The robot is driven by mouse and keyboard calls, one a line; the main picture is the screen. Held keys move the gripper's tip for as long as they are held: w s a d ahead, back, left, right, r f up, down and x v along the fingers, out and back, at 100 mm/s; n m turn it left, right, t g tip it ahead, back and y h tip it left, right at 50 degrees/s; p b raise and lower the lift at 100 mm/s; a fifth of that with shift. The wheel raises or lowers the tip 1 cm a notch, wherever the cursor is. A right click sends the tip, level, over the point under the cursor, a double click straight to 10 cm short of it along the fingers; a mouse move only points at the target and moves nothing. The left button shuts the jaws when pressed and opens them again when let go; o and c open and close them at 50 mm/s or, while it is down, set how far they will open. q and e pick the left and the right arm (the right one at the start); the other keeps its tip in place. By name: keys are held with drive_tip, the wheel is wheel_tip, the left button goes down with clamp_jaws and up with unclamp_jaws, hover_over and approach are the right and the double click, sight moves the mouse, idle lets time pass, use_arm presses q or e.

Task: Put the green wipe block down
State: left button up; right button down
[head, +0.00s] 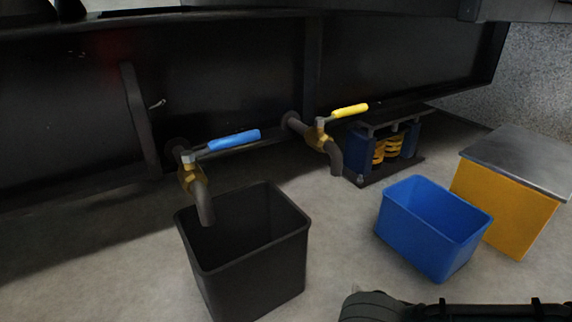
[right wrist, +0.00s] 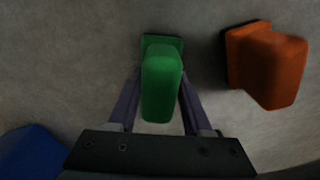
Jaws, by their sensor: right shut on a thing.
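The green wipe block (right wrist: 161,82) is between the two fingers of my right gripper (right wrist: 160,76) in the right wrist view. The gripper is shut on it. The block has a wider green base at its far end, towards the grey floor. I cannot tell whether that base touches the floor. The block does not show in the head view. My left gripper is in neither view.
An orange block (right wrist: 266,65) stands right of the green one. A blue bin (head: 428,232) stands beside a yellow metal-topped box (head: 503,207). A black bin (head: 252,275) sits under the blue-handled valve (head: 232,141). A yellow-handled valve (head: 349,111) is nearby.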

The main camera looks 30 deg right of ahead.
drive_tip(key=shift+c, duration=1.7)
unclamp_jaws()
drive_tip(key=shift+r, duration=0.1)
wheel_tip(320, 180, up, 12)
drive_tip(key=p, duration=1.1)
drive_tip(key=s+a+r+n+t+y, duration=0.2)
drive_tip(key=a+r+n, duration=0.25)
drive_tip(key=r, duration=0.45)
drive_tip(key=s+d+r+n+t+h, duration=0.1)
drive_tip(key=s+d+r, duration=0.1)
drive_tip(key=d+r, duration=0.5)
drive_tip(key=shift+s+d+r+t+h, duration=0.3)
drive_tip(key=shift+d+r+h, duration=0.1)
drive_tip(key=shift+d, duration=0.25)
